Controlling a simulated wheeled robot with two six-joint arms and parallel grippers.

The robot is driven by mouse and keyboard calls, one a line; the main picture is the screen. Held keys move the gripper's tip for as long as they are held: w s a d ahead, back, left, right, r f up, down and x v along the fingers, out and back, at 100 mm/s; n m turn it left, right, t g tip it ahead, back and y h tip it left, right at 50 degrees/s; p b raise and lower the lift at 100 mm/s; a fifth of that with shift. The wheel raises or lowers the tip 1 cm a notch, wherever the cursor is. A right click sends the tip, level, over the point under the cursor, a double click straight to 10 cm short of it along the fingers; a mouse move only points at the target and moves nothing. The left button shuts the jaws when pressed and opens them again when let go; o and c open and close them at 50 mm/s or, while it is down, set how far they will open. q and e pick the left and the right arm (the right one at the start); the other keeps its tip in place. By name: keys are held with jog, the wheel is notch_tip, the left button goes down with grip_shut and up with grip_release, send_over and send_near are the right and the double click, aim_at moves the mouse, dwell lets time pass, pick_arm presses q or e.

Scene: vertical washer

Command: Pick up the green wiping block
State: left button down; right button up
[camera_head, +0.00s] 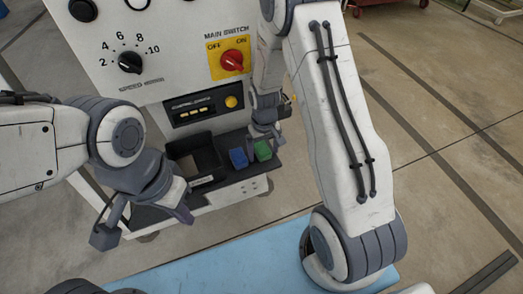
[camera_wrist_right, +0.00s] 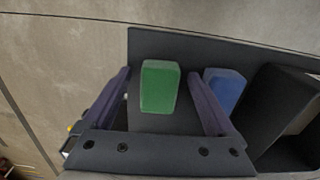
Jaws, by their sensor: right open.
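The green wiping block (camera_head: 263,151) stands on the dark shelf (camera_head: 218,180) at the front of the washer, right of the blue block (camera_head: 238,158). My right gripper (camera_head: 265,136) is just above and behind the green block in the head view. In the right wrist view, the open right gripper (camera_wrist_right: 160,76) has a finger on each side of the green block (camera_wrist_right: 159,86), with visible gaps. The blue block (camera_wrist_right: 224,88) lies just outside the right-hand finger. My left gripper (camera_head: 143,222) is open and empty, left of the shelf.
A black open bin (camera_head: 196,163) sits on the shelf left of the blue block. The washer panel (camera_head: 120,45) with a speed dial and red main switch (camera_head: 231,61) rises behind. A light blue surface (camera_head: 230,262) lies in front; open floor is to the right.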

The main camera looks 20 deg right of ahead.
aim_at(267, 151)
jog(key=c, duration=1.4)
jog(key=shift+c, duration=0.2)
jog(key=shift+r, duration=0.45)
jog(key=r, duration=0.2)
jog(key=d+r, duration=0.1)
jog(key=r, duration=0.1)
jog(key=shift+s, duration=0.25)
jog(key=s+d+r, duration=0.6)
jog(key=d, duration=0.2)
jog(key=shift+d+b, duration=0.3)
jog(key=shift+d, duration=0.1)
